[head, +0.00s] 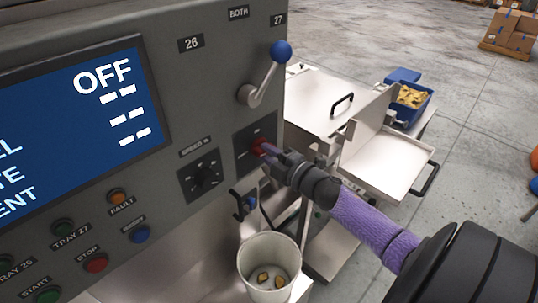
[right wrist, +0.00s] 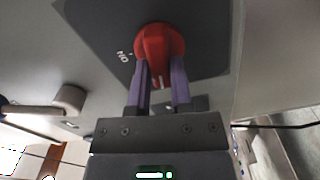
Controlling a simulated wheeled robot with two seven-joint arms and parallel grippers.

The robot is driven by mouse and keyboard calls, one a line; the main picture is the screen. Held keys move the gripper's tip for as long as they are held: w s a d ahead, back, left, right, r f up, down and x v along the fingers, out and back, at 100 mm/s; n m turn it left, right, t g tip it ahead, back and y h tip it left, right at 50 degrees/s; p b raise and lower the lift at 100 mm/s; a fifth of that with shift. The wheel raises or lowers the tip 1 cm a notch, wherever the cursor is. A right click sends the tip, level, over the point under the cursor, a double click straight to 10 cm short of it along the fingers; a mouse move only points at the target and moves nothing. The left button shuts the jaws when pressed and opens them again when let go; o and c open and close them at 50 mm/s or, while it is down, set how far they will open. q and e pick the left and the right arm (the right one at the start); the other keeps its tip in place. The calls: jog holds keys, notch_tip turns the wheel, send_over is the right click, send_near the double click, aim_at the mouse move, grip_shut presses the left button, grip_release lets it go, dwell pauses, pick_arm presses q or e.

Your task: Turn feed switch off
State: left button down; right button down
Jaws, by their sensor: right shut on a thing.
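The feed switch is a red rotary knob (head: 260,147) on a dark plate at the right end of the grey control panel (head: 215,110). My right gripper (head: 270,152) reaches it from the right. In the right wrist view, the purple fingers (right wrist: 160,82) are shut on the sides of the red knob (right wrist: 160,40). Its ridge runs up and down there, with a white mark at the lower end, between the fingers. An "ON" label (right wrist: 123,57) shows to its left, apart from the mark. My left gripper is not in view.
A blue-ball lever (head: 281,52) stands above the switch. A black dial (head: 206,175) is left of it. Several coloured buttons (head: 96,263) line the lower panel. The screen (head: 75,120) reads "OFF" at top. A white bucket (head: 270,262) with yellow pieces stands below. Steel trays (head: 385,165) lie beyond.

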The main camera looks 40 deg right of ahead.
jog(key=shift+f+n, duration=0.1)
jog(key=shift+n, duration=1.1)
jog(key=shift+b, duration=0.3)
jog(key=c, duration=0.5)
grip_release()
jog(key=shift+s, duration=0.1)
jog(key=s, duration=0.9)
jog(key=shift+s+d+b, duration=0.3)
jog(key=shift+s+d, duration=0.05)
jog(key=shift+d, duration=0.05)
